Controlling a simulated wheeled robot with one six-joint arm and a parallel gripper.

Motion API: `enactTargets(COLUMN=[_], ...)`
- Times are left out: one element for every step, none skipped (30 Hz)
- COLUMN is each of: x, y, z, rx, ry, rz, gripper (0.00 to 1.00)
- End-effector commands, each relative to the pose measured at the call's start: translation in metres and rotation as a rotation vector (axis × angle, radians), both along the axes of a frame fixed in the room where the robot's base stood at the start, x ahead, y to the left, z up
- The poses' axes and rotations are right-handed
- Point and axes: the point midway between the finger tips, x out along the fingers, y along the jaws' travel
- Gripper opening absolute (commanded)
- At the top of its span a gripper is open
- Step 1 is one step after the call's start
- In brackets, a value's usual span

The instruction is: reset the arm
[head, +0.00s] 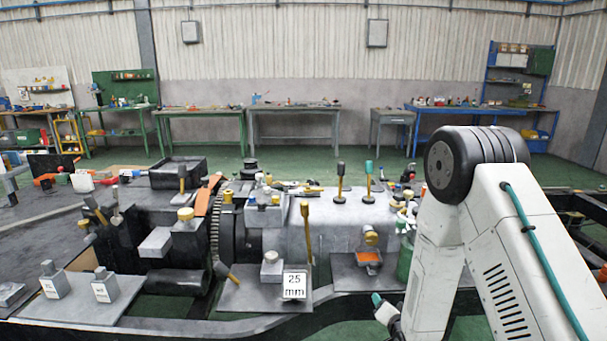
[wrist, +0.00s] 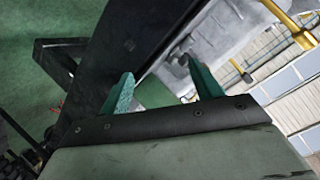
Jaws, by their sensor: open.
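My arm is folded at the right of the head view, a white link with a black joint and a teal cable. My gripper shows in the wrist view (wrist: 160,92), its two green fingers spread apart with nothing between them. In the head view only a small teal-tipped end shows low beside the arm, partly cut off by the lower edge. Past the fingers, the wrist view shows a dark chassis beam (wrist: 120,60) and green floor.
A chassis frame (head: 220,327) with grey machinery (head: 335,225) fills the front. Two labelled weights (head: 104,287) stand at the left and a "25 mm" block (head: 294,285) in the middle. Upright levers (head: 340,182) stick up. Green floor lies behind, before the workbenches (head: 200,112).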

Motion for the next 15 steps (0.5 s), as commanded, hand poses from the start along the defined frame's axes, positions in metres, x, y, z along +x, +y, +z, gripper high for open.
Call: enactTargets(x=[-0.004,-0.007,-0.012,-0.016,-0.02,-0.025,-0.03,-0.036,-0.044,-0.051,-0.059,-0.069,-0.077,-0.086,-0.099], y=[0.001,0.001,0.002,0.002,0.002,0.003,0.003,0.003,0.003,0.003,0.003,0.002,0.002,0.002,0.001], z=[-0.006,-0.01,-0.015,-0.018,-0.02,-0.022,-0.022,-0.021,-0.018,-0.014,-0.009,-0.001,0.006,0.014,0.026], rx=[-0.015,-0.026,-0.041,-0.053,-0.066,-0.084,-0.098,-0.114,-0.134,-0.15,-0.165,-0.184,-0.198,-0.211,-0.227], ry=[0.05,0.084,0.132,0.169,0.21,0.265,0.311,0.359,0.425,0.477,0.526,0.59,0.637,0.682,0.742], rz=[0.009,0.016,0.025,0.032,0.042,0.056,0.069,0.083,0.105,0.122,0.142,0.168,0.189,0.21,0.238], gripper=[0.64,0.64,0.64,0.64,0.64,0.64,0.64,0.64,0.64,0.64,0.64,0.64,0.64,0.64,0.64])
